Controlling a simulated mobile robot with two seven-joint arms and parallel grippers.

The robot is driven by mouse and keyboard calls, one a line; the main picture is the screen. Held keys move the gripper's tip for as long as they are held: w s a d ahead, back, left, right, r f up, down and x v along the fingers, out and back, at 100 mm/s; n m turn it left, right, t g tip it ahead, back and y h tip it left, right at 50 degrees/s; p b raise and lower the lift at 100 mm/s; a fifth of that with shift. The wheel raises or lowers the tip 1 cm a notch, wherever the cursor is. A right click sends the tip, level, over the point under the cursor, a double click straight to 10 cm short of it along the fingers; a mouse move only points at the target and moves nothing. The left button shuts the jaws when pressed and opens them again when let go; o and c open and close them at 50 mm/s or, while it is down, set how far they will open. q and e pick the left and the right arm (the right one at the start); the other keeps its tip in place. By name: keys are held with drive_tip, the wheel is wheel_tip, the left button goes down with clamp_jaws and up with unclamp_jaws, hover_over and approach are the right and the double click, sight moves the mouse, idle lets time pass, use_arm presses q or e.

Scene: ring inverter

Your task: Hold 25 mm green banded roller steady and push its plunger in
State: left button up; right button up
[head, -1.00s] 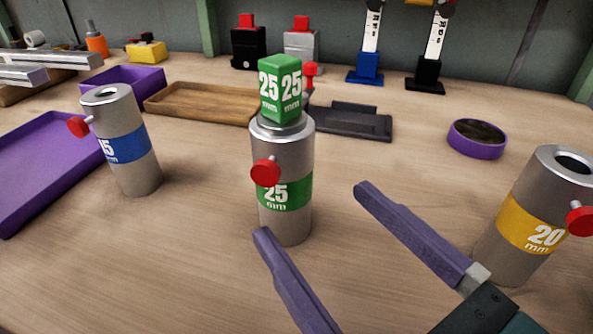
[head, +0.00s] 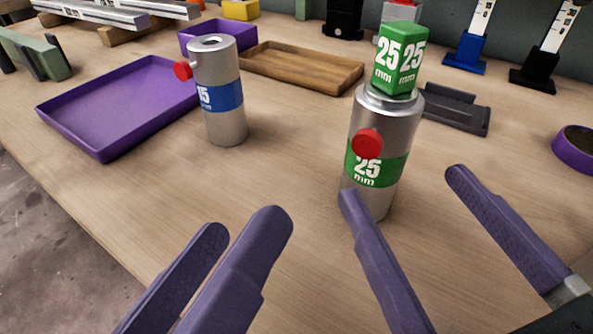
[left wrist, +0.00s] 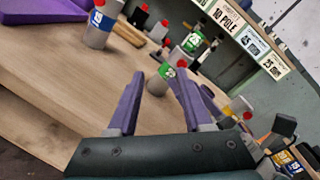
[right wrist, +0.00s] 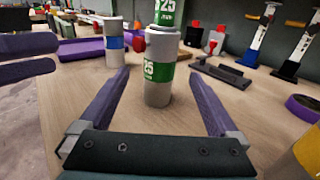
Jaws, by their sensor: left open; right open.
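The green banded 25 mm roller (head: 375,165) stands upright on the bench with a green 25 mm block (head: 400,58) on top. A red-capped plunger (head: 367,142) sticks out of its side. My right gripper (head: 403,184) is open in front of the roller; in the right wrist view the roller (right wrist: 160,78) stands between and beyond its fingers, with no grip visible. My left gripper (head: 245,225) is open and empty, left of the roller and nearer the bench's front. In the left wrist view the roller (left wrist: 166,72) appears beyond its fingers.
A blue banded roller (head: 220,92) stands to the left beside a purple tray (head: 125,105). A wooden tray (head: 300,68) and a dark fixture (head: 455,110) lie behind. A purple ring-shaped dish (head: 575,150) is at right. Bench between the blue and green rollers is clear.

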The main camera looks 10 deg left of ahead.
sight(362, 126)
drive_tip(key=shift+w, duration=0.1)
drive_tip(key=shift+w+a, duration=0.15)
drive_tip(key=shift+w, duration=0.15)
drive_tip(key=x, duration=0.9)
use_arm(q)
drive_tip(key=s+d+m+h, duration=0.1)
drive_tip(key=s+d+m, duration=0.1)
drive_tip(key=shift+d+r+h, duration=0.3)
drive_tip(key=shift+d+h, duration=0.1)
use_arm(e)
clamp_jaws()
use_arm(q)
drive_tip(key=shift+c, duration=0.2)
